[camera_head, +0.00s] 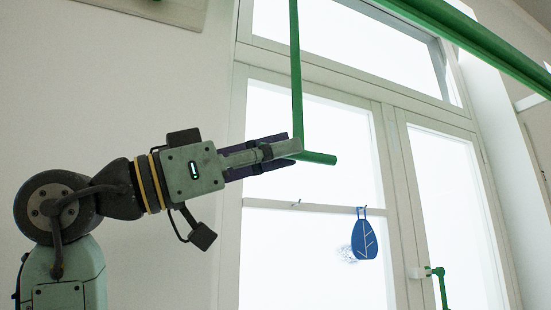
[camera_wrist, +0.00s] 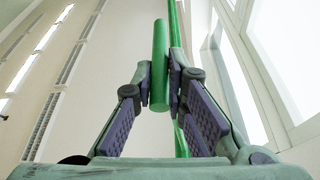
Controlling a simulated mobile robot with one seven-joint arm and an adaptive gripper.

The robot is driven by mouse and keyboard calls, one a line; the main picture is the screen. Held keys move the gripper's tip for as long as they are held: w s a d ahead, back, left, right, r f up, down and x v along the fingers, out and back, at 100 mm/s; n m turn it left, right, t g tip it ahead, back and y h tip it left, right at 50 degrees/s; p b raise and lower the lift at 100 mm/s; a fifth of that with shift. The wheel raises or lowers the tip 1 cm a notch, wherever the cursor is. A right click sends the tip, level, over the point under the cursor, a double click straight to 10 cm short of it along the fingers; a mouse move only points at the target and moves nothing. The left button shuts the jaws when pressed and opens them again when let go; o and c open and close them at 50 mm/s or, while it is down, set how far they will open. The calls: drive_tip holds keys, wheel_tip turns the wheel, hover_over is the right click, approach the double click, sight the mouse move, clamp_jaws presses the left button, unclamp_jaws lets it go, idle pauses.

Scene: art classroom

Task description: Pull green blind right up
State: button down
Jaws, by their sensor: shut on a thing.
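In the head view the green blind shows as a long green bar (camera_head: 480,40) running across the top right. A thin green vertical rod (camera_head: 295,70) hangs in front of the window frame and ends in a short crosswise green handle (camera_head: 318,158). My gripper (camera_head: 296,148) reaches in from the left at that lower end. In the wrist view my gripper (camera_wrist: 160,75) has its two fingertips closed around the thick green handle (camera_wrist: 159,45). The thin rod (camera_wrist: 174,25) rises just behind it. The handle's inner end is hidden by my fingers in the head view.
The white-framed window (camera_head: 390,180) stands behind the handle. A green window handle (camera_head: 440,285) is further right. The wall (camera_head: 110,90) at the left is plain, and the air around my arm looks clear.

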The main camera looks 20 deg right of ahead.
drive_tip(key=shift+a+r, duration=0.1)
drive_tip(key=shift+r, duration=0.2)
drive_tip(key=c, duration=2)
unclamp_jaws()
drive_tip(key=o, duration=0.4)
drive_tip(key=shift+f, duration=0.1)
drive_tip(key=v, duration=1.2)
drive_tip(key=shift+s, duration=0.1)
